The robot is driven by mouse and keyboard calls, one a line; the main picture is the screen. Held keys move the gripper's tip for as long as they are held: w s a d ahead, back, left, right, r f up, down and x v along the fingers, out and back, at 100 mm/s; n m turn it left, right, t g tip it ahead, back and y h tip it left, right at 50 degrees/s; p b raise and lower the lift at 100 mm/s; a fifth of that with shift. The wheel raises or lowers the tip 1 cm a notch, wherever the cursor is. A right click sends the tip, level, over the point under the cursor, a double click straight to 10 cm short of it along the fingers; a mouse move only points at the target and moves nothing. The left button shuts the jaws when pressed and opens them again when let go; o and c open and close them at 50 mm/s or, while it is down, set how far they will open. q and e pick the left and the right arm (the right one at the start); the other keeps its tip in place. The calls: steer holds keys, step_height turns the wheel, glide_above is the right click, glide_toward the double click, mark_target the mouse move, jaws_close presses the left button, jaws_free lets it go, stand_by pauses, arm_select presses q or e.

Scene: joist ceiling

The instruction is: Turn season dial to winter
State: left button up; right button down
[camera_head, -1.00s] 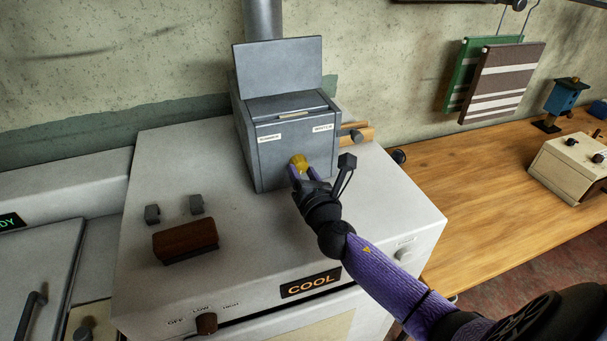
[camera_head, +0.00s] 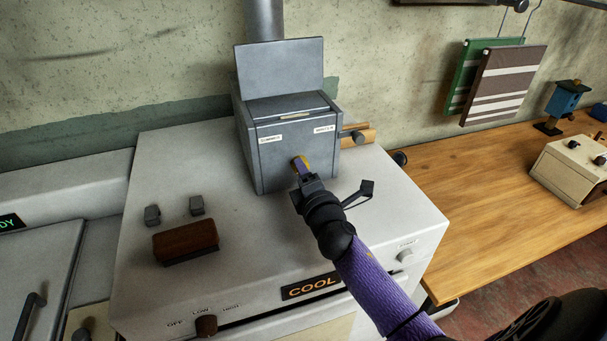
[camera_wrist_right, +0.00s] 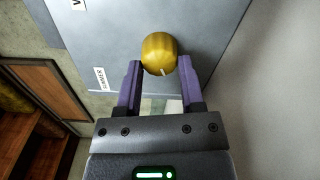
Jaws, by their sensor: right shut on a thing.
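The season dial is a yellow round knob (camera_head: 295,164) low on the front of a grey metal box (camera_head: 270,160). A label that looks like SUMMER (camera_head: 270,138) is at upper left of the front and WINTER (camera_head: 324,129) at upper right. My right gripper (camera_head: 302,165) is shut on the dial, its purple fingers hiding much of it in the head view. In the right wrist view the dial (camera_wrist_right: 159,50) sits between the fingertips, its white mark facing down, toward the SUMMER label's end. My left gripper is not in view.
The box stands on a white appliance (camera_head: 250,235) with a dark brown block (camera_head: 185,241), two small grey blocks and a COOL display (camera_head: 311,287). A wooden counter (camera_head: 470,190) extends right.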

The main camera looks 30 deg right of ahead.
steer(key=m, duration=0.3)
steer(key=shift+r+m, duration=0.1)
steer(key=shift+m, duration=0.3)
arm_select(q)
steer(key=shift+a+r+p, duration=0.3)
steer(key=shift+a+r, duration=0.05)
arm_select(e)
steer(key=shift+m, duration=0.6)
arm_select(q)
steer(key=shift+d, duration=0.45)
arm_select(e)
steer(key=shift+c, duration=2)
jaws_free()
steer(key=shift+o, duration=0.9)
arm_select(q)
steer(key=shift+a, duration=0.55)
